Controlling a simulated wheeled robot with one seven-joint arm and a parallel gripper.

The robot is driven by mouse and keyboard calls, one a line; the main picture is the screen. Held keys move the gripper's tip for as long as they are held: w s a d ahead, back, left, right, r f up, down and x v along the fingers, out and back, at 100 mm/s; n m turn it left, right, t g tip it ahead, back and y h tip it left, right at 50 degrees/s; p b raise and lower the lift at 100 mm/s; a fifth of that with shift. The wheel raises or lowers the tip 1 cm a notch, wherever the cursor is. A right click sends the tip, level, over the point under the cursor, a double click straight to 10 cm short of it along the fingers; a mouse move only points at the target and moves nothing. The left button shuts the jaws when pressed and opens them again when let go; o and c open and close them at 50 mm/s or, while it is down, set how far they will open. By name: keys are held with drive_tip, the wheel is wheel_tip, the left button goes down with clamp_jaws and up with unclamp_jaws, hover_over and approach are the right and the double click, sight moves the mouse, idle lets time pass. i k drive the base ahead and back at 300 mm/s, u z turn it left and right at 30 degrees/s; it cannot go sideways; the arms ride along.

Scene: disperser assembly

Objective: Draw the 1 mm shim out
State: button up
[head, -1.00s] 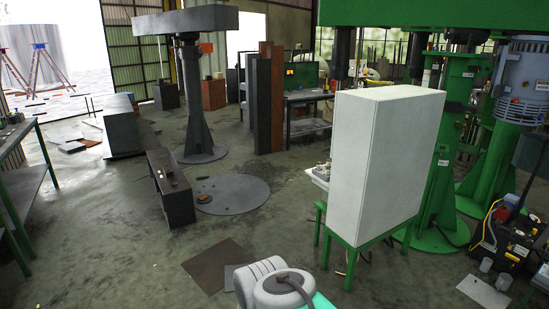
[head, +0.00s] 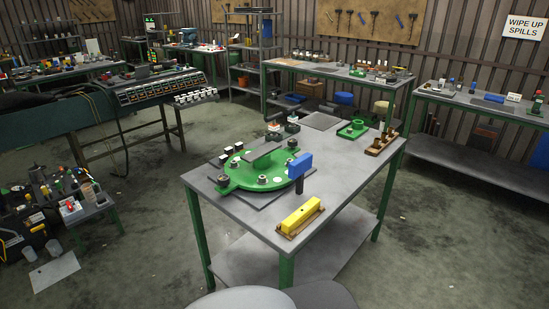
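I cannot make out the 1 mm shim in the head view; any thin piece is too small to tell at this distance. The grey-topped bench (head: 340,180) with green legs stands ahead of me. On it, a round green flanged part (head: 240,184) lies on a dark plate, with a grey bar (head: 261,156) on top and several bolt-like pieces around it. A blue-headed tool (head: 299,167) stands upright at its right edge. A yellow block (head: 300,216) sits in a brown holder at the front. My gripper is not in view.
A small green part (head: 352,130) and a wooden rack (head: 381,143) stand at the bench's far right. Side tables (head: 90,207) and a long bench (head: 150,90) line the left; another bench (head: 480,110) is at right. Floor is open around the front.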

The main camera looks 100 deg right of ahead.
sight(223, 159)
drive_tip(key=z, duration=2.4)
drive_tip(key=i, duration=2.25)
drive_tip(key=u, duration=0.65)
